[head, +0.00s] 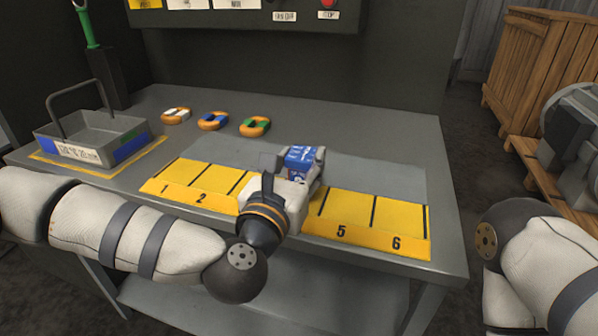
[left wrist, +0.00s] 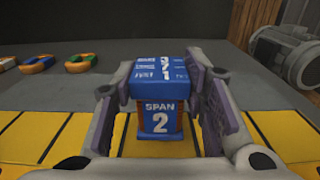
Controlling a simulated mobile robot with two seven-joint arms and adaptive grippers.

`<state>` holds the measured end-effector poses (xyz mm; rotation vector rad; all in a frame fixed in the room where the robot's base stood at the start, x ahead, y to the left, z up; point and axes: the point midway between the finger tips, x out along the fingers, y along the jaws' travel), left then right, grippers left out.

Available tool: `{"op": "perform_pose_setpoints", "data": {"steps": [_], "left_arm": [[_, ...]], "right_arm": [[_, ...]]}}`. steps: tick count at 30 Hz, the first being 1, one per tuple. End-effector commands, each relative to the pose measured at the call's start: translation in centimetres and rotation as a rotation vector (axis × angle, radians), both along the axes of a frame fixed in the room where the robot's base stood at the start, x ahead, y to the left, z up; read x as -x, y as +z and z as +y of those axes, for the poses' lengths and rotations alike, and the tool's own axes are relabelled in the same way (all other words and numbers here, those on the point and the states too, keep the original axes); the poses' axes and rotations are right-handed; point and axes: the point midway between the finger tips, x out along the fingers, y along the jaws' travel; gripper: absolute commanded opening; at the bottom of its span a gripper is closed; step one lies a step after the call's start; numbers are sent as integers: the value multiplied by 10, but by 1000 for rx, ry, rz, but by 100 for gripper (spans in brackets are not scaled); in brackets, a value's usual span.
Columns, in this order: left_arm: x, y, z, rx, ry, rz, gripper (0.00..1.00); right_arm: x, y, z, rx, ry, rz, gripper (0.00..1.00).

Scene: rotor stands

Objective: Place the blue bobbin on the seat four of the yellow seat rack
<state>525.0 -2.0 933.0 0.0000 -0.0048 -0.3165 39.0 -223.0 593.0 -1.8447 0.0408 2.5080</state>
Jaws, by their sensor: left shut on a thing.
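The yellow seat rack (head: 377,211) lies along the table's front, with numbers 1, 2, 5 and 6 readable in the head view. My left gripper (head: 296,170) is over the rack's middle and hides the labels between 2 and 5. It is shut on the blue bobbin (head: 303,155), with a finger on each side. In the left wrist view the bobbin (left wrist: 159,85) is upright, reads "SPAN 2", and has yellow rack surface (left wrist: 275,130) behind and beside it. I cannot tell whether its base touches the rack. My right gripper is out of view.
Three orange-rimmed rings with white (head: 176,116), blue (head: 213,121) and green (head: 255,127) parts lie behind the rack. A grey handled tray (head: 84,137) stands at the left. A grey motor (head: 572,135) and wooden crate (head: 535,65) are off the table's right.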

Motion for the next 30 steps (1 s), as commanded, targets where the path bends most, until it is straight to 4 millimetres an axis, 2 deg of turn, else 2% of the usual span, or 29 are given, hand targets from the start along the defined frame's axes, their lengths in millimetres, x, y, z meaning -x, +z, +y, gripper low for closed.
{"op": "perform_pose_setpoints", "data": {"steps": [1, 3, 8, 13, 14, 16, 24, 27, 30], "left_arm": [[0, -15, 1, -3, 2, 9, 2], [0, -22, 1, -2, 2, 5, 2], [0, -19, 1, 0, 2, 1, 2], [0, -25, 1, -1, 2, 4, 2], [0, -25, 1, -2, 1, 5, 44], [0, -24, 1, -2, 1, 3, 60], [0, -23, 2, -2, 1, 3, 60], [0, -15, 2, -2, 1, -1, 60], [17, -20, 7, -1, 0, 6, 60]], "right_arm": [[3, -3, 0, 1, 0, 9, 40], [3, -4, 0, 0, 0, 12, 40], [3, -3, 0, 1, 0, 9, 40], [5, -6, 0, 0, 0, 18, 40], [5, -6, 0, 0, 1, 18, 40], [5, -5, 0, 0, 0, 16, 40], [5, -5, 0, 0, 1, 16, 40], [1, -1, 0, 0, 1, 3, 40], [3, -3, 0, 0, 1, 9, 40]]}}
